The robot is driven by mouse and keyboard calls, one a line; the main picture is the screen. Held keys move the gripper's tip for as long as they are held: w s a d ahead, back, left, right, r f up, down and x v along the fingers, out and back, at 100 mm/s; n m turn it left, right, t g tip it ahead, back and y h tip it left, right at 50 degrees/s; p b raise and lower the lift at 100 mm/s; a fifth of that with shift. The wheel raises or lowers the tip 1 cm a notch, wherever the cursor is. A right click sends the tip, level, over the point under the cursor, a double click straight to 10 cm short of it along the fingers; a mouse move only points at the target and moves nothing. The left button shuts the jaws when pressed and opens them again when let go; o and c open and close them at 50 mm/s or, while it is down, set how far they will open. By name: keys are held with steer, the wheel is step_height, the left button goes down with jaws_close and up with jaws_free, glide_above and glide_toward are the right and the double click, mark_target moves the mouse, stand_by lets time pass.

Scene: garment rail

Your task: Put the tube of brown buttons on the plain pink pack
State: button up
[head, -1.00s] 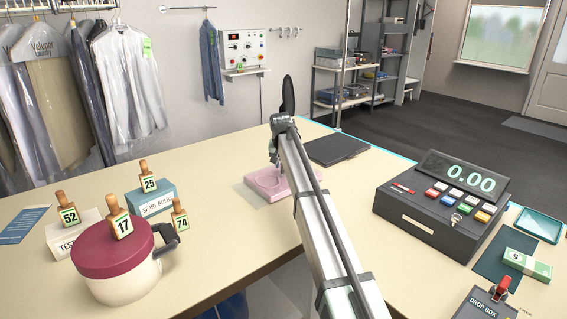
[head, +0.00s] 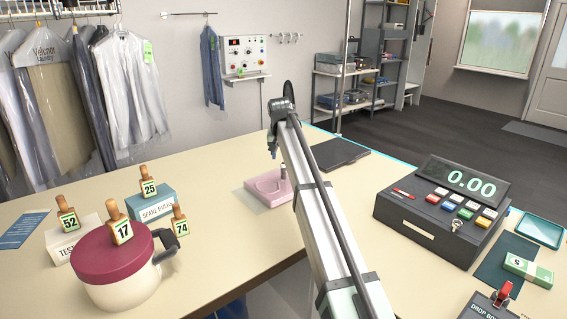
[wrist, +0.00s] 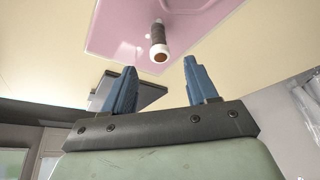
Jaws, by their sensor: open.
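The pink pack (head: 262,190) lies flat on the counter, left of my arm in the head view. It fills the upper part of the wrist view (wrist: 120,25). The tube of brown buttons (wrist: 158,42), with a dark body and a pale-rimmed brown end, appears to stand on the pack. In the head view the tube (head: 283,174) shows small at the pack's right side, partly beside my arm. My gripper (wrist: 160,78) is open, its blue fingers apart and empty, clear of the tube. In the head view my gripper (head: 272,147) is above the pack.
A dark flat pad (head: 338,153) lies behind the pack. The till (head: 430,222) stands at right. A maroon-lidded pot (head: 115,265) and several numbered tags are at left. The counter (head: 215,230) between pot and pack is clear.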

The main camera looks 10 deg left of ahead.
steer(key=v, duration=0.4)
steer(key=shift+a, duration=0.1)
